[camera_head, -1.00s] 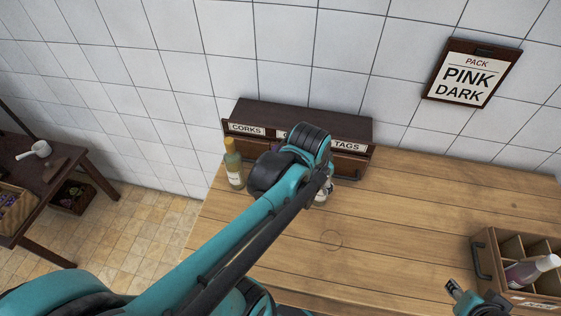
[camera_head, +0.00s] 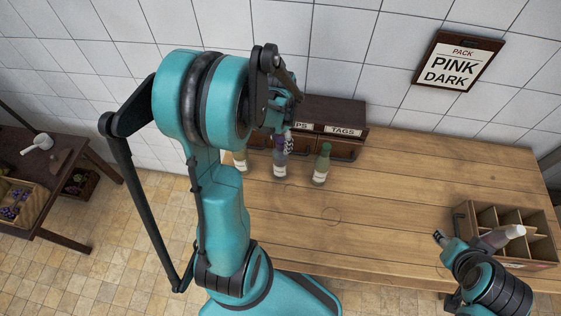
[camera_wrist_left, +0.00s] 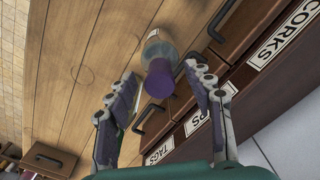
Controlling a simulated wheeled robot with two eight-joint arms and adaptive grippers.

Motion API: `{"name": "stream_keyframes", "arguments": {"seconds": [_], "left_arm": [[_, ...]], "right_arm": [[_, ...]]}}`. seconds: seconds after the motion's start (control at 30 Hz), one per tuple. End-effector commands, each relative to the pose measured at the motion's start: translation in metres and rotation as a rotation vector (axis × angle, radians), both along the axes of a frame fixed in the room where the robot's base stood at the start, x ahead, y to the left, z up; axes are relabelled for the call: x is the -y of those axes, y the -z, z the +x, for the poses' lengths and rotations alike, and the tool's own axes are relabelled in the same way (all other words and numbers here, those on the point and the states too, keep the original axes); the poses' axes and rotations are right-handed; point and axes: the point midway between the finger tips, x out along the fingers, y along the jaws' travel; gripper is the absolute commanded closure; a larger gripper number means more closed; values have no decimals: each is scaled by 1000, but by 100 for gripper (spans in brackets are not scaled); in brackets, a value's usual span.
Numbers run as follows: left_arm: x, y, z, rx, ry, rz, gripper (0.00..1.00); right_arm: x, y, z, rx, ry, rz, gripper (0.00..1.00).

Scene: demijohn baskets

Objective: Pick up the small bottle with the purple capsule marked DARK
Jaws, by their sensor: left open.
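The small bottle with the purple capsule (camera_head: 280,166) stands on the wooden table in front of the drawer rack; its label is too small to read. My left gripper (camera_head: 284,136) is above it, pointing down, partly hidden by its own wrist. In the left wrist view the purple capsule (camera_wrist_left: 160,80) lies between the open fingers (camera_wrist_left: 165,84), with no clear grip on it. My right gripper (camera_head: 440,238) is beside the divided crate, too small to judge its jaws.
A yellow-green bottle (camera_head: 240,162) stands left of the purple one and a green bottle (camera_head: 321,166) right. The dark drawer rack (camera_head: 345,116) stands close behind. The crate (camera_head: 512,250) holds a white-topped bottle (camera_head: 497,238). A wall sign (camera_head: 458,62) reads PACK PINK DARK. The mid-table is clear.

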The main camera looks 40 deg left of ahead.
Motion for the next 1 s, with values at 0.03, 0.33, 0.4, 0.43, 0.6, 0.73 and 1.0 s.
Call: {"name": "stream_keyframes", "arguments": {"seconds": [0.03,0.33,0.4,0.43,0.6,0.73,1.0], "left_arm": [[0,9,0,0,0,0,48],[0,25,-1,1,-1,0,48],[0,25,0,1,-1,0,48],[0,25,-1,1,-1,0,48],[0,25,-1,1,-1,0,92],[0,25,-1,1,-1,0,100],[1,25,-1,0,-1,0,100]], "right_arm": [[0,1,0,0,0,0,60],[0,2,0,0,0,0,60],[0,2,0,0,0,0,60],[0,2,0,0,0,0,60],[0,2,0,0,0,0,60],[0,2,0,0,0,0,60],[0,2,0,0,0,0,60]]}}
